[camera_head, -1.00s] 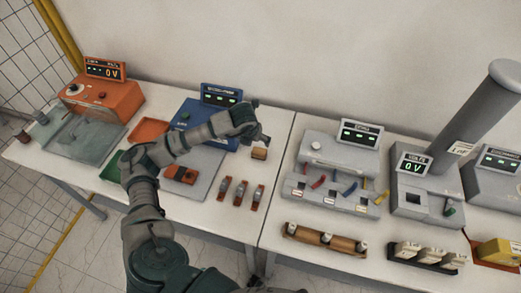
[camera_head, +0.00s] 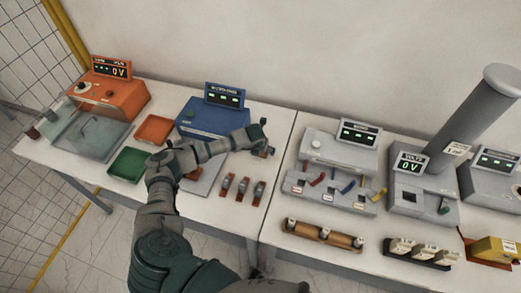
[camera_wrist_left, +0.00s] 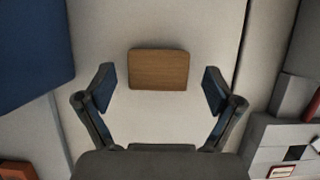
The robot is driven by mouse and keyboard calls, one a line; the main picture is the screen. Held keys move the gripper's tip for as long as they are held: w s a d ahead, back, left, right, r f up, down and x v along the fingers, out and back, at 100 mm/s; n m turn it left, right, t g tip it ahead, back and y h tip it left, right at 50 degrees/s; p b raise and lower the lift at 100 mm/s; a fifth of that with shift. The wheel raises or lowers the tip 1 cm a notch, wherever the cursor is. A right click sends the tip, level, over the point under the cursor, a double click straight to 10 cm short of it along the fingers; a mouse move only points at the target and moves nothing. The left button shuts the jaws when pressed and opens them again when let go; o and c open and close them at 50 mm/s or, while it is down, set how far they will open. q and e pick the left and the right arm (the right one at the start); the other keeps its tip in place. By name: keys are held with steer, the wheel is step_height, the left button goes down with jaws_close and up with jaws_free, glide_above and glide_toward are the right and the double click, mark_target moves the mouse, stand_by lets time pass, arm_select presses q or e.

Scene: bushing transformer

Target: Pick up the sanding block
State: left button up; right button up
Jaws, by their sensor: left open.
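The sanding block, a small brown block (camera_wrist_left: 158,69), lies flat on the white table in the left wrist view. My left gripper (camera_wrist_left: 157,90) is open, with its two fingers apart and one on each side of the block's near end. The block sits centred between the finger lines, just beyond the tips, and nothing is held. In the head view my left gripper (camera_head: 264,147) is over the table right of the blue unit and mostly hides the block. My right gripper is not in view.
A blue tester (camera_head: 212,121) stands left of the gripper, and a grey terminal unit (camera_head: 330,190) stands to the right. Several small red-brown parts (camera_head: 243,187) stand in front. A green tray (camera_head: 128,164) and an orange tray (camera_head: 154,129) lie further left.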

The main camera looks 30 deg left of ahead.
arm_select(q)
steer(key=shift+w+d+f, duration=0.2)
steer(key=shift+f, duration=0.35)
steer(key=shift+a, duration=0.1)
steer(key=shift+c, duration=0.3)
steer(key=shift+s+a+f, duration=0.1)
steer(key=shift+a, duration=0.4)
steer(key=c, duration=1.2)
steer(key=shift+d, duration=0.15)
steer(key=shift+d+r, duration=0.1)
steer(key=shift+r, duration=0.15)
step_height(320, 180, up, 9)
steer(key=shift+f+b, duration=0.1)
steer(key=shift+b, duration=0.8)
steer(key=shift+r, duration=0.4)
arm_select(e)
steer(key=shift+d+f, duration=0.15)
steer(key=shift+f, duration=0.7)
